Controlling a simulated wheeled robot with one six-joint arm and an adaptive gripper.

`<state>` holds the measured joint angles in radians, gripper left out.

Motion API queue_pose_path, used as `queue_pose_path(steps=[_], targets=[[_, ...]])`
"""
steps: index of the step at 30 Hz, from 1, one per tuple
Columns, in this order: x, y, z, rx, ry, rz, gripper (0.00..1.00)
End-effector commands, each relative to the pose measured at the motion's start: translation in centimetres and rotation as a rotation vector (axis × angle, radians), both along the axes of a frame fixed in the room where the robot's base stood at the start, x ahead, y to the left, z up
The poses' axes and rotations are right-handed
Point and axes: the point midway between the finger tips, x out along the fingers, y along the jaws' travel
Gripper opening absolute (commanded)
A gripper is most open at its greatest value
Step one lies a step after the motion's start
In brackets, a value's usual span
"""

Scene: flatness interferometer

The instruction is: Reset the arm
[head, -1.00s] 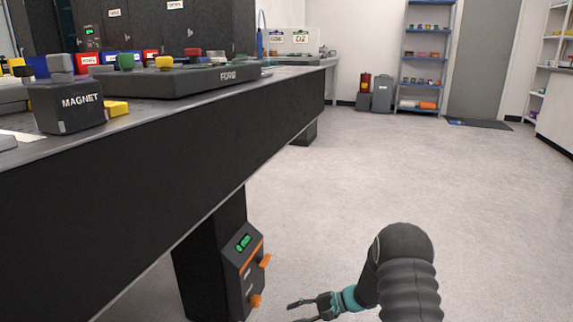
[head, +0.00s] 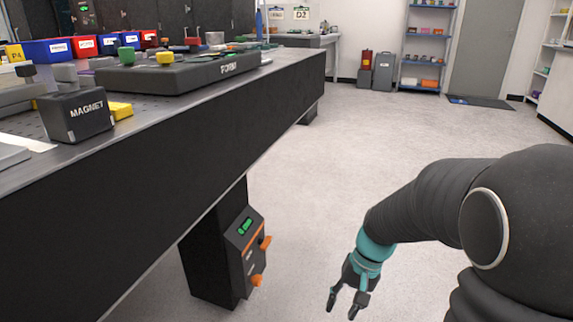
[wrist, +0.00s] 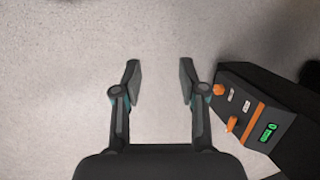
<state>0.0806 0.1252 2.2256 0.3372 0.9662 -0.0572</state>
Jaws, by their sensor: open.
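My gripper (head: 342,303) hangs from my arm over the bare floor at lower right of the head view, fingers pointing down. It is open and empty. In the wrist view the two fingers (wrist: 160,80) stand apart with only pale floor between them. A dark control box (head: 243,255) with a green display and orange levers is on the table leg, left of my gripper and apart from it. The box also shows right of the fingers in the wrist view (wrist: 232,92).
A long dark table (head: 150,190) runs along the left. On it are a block marked MAGNET (head: 78,113), a dark platform (head: 180,75) with coloured knobs, and several coloured bins (head: 48,50). Open floor (head: 400,130) lies to the right. Shelves (head: 424,45) and a door stand at the back.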

Motion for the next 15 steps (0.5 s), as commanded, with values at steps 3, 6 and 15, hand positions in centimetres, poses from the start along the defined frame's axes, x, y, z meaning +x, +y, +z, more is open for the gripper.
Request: queue_pose_path(steps=[3,6,15], targets=[[-2.0,-1.0,3.3,-0.072,-0.074,0.033,0.42],[-3.6,-1.8,5.4,-0.128,-0.133,0.061,0.42],[-8.1,-3.4,11.5,-0.264,-0.325,0.144,0.42]])
